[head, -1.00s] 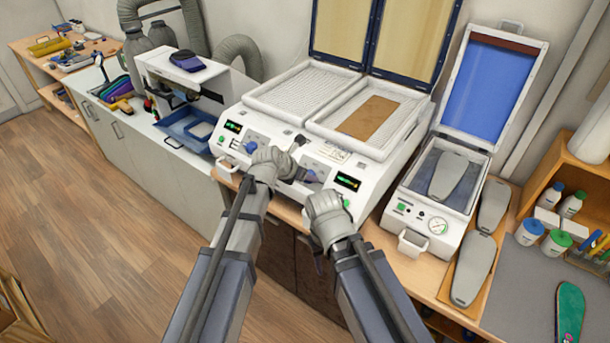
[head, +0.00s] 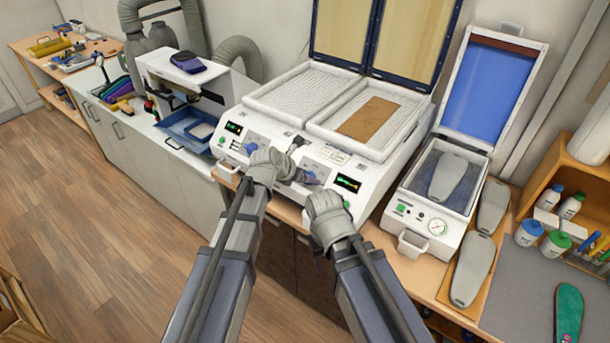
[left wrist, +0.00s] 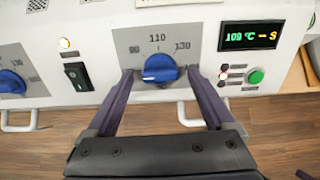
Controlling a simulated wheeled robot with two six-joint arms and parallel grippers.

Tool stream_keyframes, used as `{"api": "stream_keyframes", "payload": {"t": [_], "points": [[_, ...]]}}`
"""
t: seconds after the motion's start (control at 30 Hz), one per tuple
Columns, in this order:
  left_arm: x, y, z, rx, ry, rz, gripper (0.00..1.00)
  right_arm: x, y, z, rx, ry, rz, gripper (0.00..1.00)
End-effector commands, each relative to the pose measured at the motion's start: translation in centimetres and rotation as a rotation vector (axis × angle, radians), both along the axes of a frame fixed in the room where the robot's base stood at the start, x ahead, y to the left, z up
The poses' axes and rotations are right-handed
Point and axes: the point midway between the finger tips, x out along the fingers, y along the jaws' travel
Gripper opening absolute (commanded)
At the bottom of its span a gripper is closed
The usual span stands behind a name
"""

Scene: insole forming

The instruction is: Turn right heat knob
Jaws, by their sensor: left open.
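The right heat knob (left wrist: 160,68) is blue and sits on a grey dial plate marked 110 and 130. In the left wrist view it lies between the two fingertips of my left gripper (left wrist: 160,72), which is open, one finger on each side. I cannot tell whether the fingers touch it.
A green-lit display (left wrist: 252,36) reads about 109 °C, with a green button (left wrist: 256,76) below it. The left heat knob (left wrist: 11,82) and a black switch (left wrist: 78,77) are to the left. A vacuum press (head: 425,220) stands right of the heater.

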Motion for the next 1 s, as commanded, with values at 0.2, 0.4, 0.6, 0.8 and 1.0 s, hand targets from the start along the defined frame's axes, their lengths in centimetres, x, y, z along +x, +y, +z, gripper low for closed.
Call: {"api": "stream_keyframes", "payload": {"t": [0.2,0.4,0.6,0.8,1.0], "points": [[-1.9,1.2,2.8,-0.001,0.000,0.001,0.88,0.0,0.0,2.9,0.000,0.001,0.000,0.50],[-3.4,2.4,4.9,0.000,0.000,0.001,0.88,0.0,0.0,4.9,-0.001,0.002,0.002,0.50],[-3.8,2.7,5.1,0.000,0.000,0.000,0.88,-0.1,0.0,5.2,-0.001,0.002,0.003,0.50],[-3.7,2.7,5.1,0.000,0.000,0.000,0.88,0.0,0.0,5.1,-0.001,0.002,0.003,0.50],[-3.7,2.7,5.0,0.004,0.000,-0.004,0.88,0.0,0.0,5.1,-0.001,0.002,0.003,0.50]]}}
